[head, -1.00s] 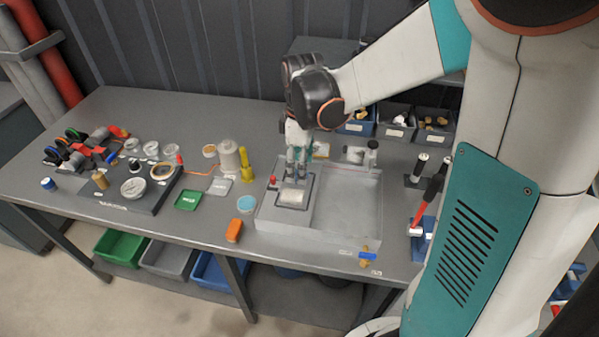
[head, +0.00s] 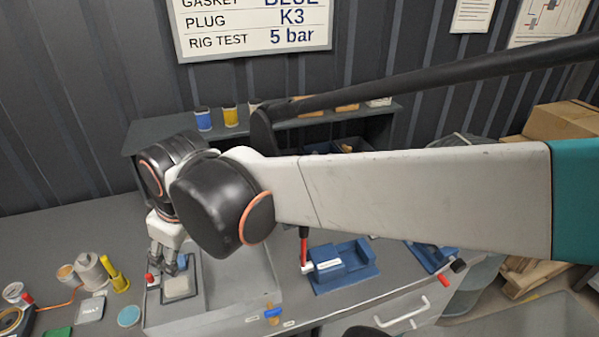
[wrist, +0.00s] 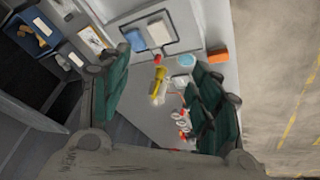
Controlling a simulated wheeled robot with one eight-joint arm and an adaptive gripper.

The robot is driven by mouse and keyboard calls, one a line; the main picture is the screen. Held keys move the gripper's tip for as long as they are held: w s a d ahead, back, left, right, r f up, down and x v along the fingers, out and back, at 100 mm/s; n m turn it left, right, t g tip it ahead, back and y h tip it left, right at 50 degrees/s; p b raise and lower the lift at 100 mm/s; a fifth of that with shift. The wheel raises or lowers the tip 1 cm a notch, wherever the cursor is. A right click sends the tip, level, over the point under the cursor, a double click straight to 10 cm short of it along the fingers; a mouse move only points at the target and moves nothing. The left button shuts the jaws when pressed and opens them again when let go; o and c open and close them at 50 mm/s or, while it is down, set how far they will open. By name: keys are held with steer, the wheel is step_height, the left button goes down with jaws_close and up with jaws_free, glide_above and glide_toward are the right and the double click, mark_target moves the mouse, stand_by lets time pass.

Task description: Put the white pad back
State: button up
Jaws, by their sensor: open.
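The white pad (head: 180,287) lies flat inside a dark rectangular frame on the left deck of the grey tray unit (head: 222,317). In the wrist view the pad (wrist: 158,29) shows inside that frame, beside a pale blue patch I cannot identify. My gripper (head: 164,268) is open and points down just behind and above the frame in the head view. Its dark green fingers stand wide apart with nothing between them in the wrist view (wrist: 160,90). The exact gap between fingertips and pad cannot be told.
A red knob (head: 149,279) stands left of the frame. A yellow bottle (head: 118,278), a spool (head: 91,270) and a teal disc (head: 129,316) are further left. A blue fixture (head: 342,266) stands right of the tray. A shelf (head: 270,125) is behind my arm.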

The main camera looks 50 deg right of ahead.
steer(key=s+m+t, duration=0.1)
steer(key=s+m, duration=0.1)
steer(key=s, duration=0.1)
steer(key=s+r+m+t, duration=0.1)
steer(key=s+m, duration=0.1)
steer(key=shift+a+t, duration=0.25)
steer(key=shift+t, duration=0.05)
stand_by(1.0)
